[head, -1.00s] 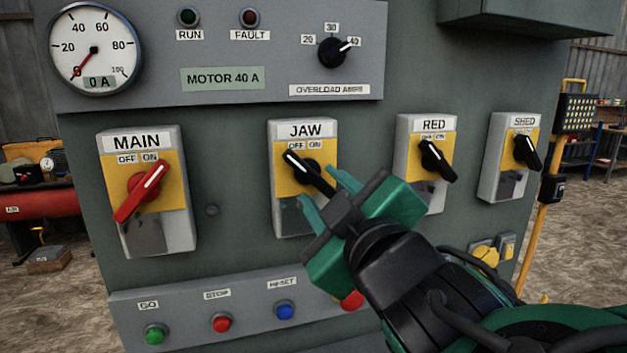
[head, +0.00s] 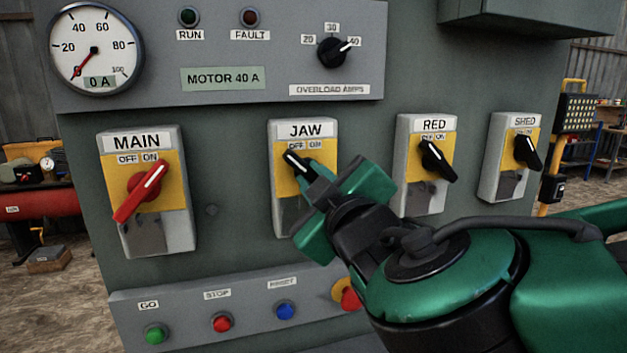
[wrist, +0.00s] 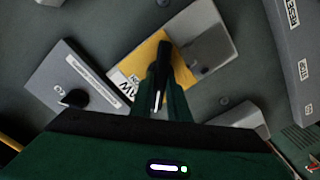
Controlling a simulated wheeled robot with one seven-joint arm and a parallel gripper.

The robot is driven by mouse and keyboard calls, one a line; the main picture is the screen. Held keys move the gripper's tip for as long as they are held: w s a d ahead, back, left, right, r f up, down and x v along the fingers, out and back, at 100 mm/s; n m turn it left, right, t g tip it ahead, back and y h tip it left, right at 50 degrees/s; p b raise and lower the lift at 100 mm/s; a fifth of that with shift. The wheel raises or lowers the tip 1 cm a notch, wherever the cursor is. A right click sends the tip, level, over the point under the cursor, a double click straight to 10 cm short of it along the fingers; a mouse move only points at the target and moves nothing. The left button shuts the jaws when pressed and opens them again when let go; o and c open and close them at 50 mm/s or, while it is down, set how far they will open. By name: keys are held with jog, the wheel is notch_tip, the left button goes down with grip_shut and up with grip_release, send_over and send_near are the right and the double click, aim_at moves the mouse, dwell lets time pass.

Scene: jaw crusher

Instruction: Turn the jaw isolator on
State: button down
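The jaw isolator (head: 287,215) is a grey box with a yellow plate under a JAW label. Its black handle (head: 294,160) has a white line and tilts up and left, towards OFF. My gripper (head: 312,182) is at this handle, reaching in from the lower right and covering its lower part. In the wrist view the green fingers (wrist: 160,95) lie close together on both sides of the black handle (wrist: 163,58), and the gripper looks shut on it. The finger tips are partly hidden in the head view.
The main isolator (head: 138,200) with a red handle stands left. The RED (head: 420,190) and SHED (head: 507,185) isolators stand right. Below is a button strip (head: 185,312) with green, red and blue buttons. Above is a panel with an ammeter (head: 95,45) and overload knob (head: 332,52).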

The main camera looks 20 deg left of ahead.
jog(key=shift+m, duration=0.4)
jog(key=m, duration=0.3)
jog(key=shift+d+m, duration=0.1)
jog(key=shift+m, duration=0.2)
jog(key=m, duration=0.3)
jog(key=shift+w+m, duration=0.1)
jog(key=shift+m, duration=0.2)
jog(key=m, duration=0.5)
jog(key=shift+d, duration=0.15)
jog(key=shift+f+m, duration=0.15)
jog(key=shift+m, duration=2.35)
